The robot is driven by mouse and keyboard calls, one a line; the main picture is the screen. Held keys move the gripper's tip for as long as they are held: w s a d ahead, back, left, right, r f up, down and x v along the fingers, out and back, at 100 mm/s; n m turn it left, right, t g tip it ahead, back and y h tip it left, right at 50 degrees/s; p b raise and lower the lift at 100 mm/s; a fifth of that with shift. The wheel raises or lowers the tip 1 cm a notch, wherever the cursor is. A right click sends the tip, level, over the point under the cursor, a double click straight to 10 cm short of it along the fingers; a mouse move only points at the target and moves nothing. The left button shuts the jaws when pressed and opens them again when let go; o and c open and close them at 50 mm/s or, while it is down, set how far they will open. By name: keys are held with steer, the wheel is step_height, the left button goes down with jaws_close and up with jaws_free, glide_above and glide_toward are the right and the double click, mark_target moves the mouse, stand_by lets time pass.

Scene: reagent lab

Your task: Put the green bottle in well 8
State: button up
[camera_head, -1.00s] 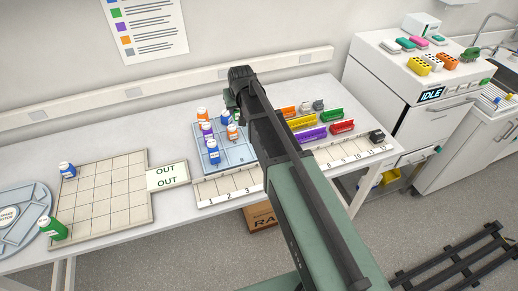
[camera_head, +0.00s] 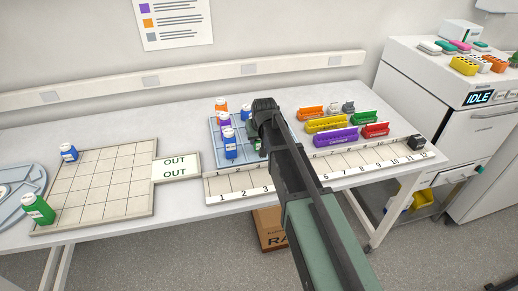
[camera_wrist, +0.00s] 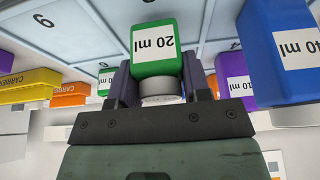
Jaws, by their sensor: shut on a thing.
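My gripper (camera_wrist: 159,88) is shut on a green bottle (camera_wrist: 154,45) labelled 20 ml, with its fingers around the white neck and cap. In the wrist view the bottle shows cap down against the pale blue tray. I cannot tell whether it touches the tray. In the head view my gripper (camera_head: 260,137) is over the right part of the blue numbered tray (camera_head: 218,160), mostly hidden by my arm. A 4 and a digit like 6 or 9 show on the tray (camera_wrist: 75,38) in the wrist view; well 8 is not readable.
Blue bottles (camera_head: 230,145), an orange bottle (camera_head: 221,104) and a purple one stand in the tray. Beside my gripper are a blue 40 ml bottle (camera_wrist: 283,60) and a small green bottle (camera_wrist: 105,80). Coloured carriers (camera_head: 327,124) stand right. Another green bottle (camera_head: 38,209) is far left.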

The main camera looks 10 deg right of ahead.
steer(key=shift+f, duration=0.9)
steer(key=shift+r, duration=0.3)
steer(key=shift+f, duration=0.3)
steer(key=o, duration=0.9)
steer(key=shift+r, duration=0.1)
steer(key=p+v, duration=1.2)
steer(key=v, duration=0.1)
steer(key=s+f+g, duration=0.2)
steer(key=s+g, duration=0.2)
steer(key=s, duration=1.8)
steer(key=shift+b, duration=0.3)
